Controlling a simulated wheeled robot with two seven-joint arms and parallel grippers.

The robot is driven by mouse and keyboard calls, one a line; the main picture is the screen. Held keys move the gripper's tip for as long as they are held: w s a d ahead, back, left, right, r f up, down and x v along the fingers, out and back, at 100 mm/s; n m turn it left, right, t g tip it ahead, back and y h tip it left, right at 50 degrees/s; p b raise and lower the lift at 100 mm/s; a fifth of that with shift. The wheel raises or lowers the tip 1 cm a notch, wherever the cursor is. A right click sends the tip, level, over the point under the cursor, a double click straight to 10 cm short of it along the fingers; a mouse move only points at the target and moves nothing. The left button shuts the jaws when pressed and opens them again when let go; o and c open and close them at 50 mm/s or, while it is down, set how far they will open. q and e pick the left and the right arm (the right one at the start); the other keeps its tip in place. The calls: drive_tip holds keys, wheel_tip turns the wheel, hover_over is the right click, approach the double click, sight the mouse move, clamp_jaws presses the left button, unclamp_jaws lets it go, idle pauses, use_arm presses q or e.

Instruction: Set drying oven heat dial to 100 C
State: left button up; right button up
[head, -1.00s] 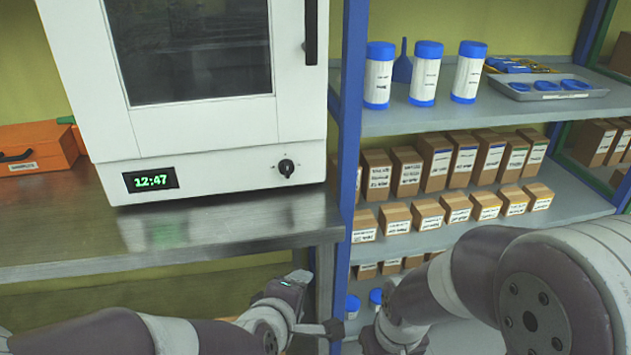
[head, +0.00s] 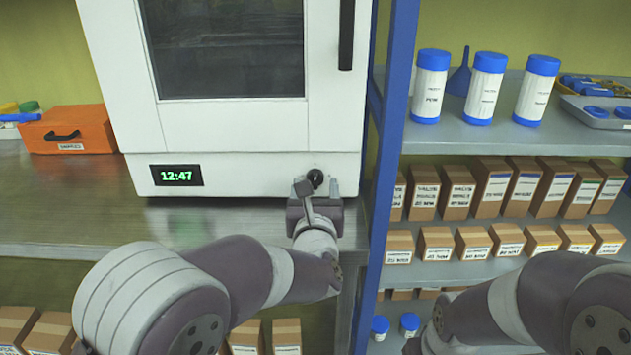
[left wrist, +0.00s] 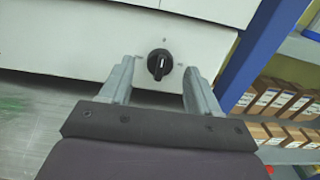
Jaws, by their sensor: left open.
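My left gripper (head: 318,187) is open just in front of the dial. In the left wrist view the dial (left wrist: 160,63) sits between and beyond the two fingers, with no visible contact; its white pointer line is close to upright. The scale marks around it are too small to read. My right gripper is out of view.
A blue post (head: 392,120) stands just right of the oven. Beyond it, shelves hold blue-lidded bottles (head: 485,88), a grey tray and several cardboard boxes (head: 490,187). An orange case (head: 67,130) sits on the bench (head: 60,205) at the left. Bench space left of the oven's front is clear.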

sight(315, 180)
use_arm(q)
drive_tip(key=shift+w, duration=1.15)
drive_tip(key=c, duration=1)
drive_tip(key=shift+d+f+m+b, duration=0.1)
drive_tip(key=shift+f+m+b, duration=0.15)
drive_tip(key=shift+m+b, duration=1.85)
drive_tip(key=shift+m, duration=0.2)
drive_tip(key=shift+r+m+b, duration=0.15)
drive_tip(key=shift+m+b, duration=0.3)
drive_tip(key=shift+m, duration=0.65)
drive_tip(key=o, duration=1)
